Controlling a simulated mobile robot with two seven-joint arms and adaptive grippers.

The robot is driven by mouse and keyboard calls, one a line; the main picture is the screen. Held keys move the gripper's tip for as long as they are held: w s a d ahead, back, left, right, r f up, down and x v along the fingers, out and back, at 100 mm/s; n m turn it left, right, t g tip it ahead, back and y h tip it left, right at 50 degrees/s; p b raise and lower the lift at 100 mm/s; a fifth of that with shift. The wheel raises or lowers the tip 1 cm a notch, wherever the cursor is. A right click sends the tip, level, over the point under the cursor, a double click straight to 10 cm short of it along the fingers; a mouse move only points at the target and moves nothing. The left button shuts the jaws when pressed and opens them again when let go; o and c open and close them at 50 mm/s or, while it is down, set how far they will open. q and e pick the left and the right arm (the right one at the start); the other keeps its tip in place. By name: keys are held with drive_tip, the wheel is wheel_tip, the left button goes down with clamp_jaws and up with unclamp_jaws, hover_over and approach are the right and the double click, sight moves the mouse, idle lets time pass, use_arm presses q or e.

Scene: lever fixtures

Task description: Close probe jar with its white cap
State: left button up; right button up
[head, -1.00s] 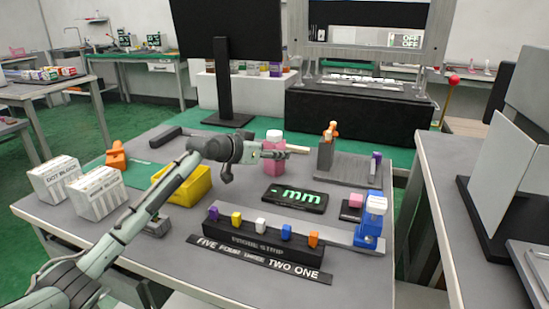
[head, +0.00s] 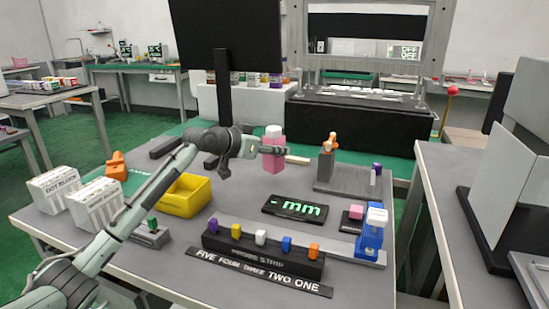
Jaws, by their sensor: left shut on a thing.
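A pink jar (head: 273,162) with a white cap (head: 273,131) on top is in the middle of the head view, over the back part of the table. My left gripper (head: 264,149) reaches in from the left and is shut on the pink jar, below the cap. The jar seems raised a little off the table; its foot is too small to judge exactly. I cannot tell whether the cap is seated tight. My right gripper is not in view.
A blue fixture with a white top (head: 371,236) stands at the right front. A probe strip (head: 262,256) with several coloured blocks lies in front. A yellow bin (head: 186,197), a black "mm" display (head: 295,208) and an orange-levered grey fixture (head: 326,164) surround free table.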

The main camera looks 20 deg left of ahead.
use_arm(q)
drive_tip(key=s+a+r, duration=0.4)
drive_tip(key=a+r, duration=0.2)
drive_tip(key=a, duration=0.4)
drive_tip(key=shift+s+a+r+b, duration=0.3)
drive_tip(key=shift+r+b, duration=0.05)
drive_tip(key=shift+b, duration=0.05)
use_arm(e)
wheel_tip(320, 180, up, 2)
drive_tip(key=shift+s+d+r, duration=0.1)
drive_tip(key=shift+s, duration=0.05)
use_arm(q)
drive_tip(key=o, duration=0.6)
clamp_jaws()
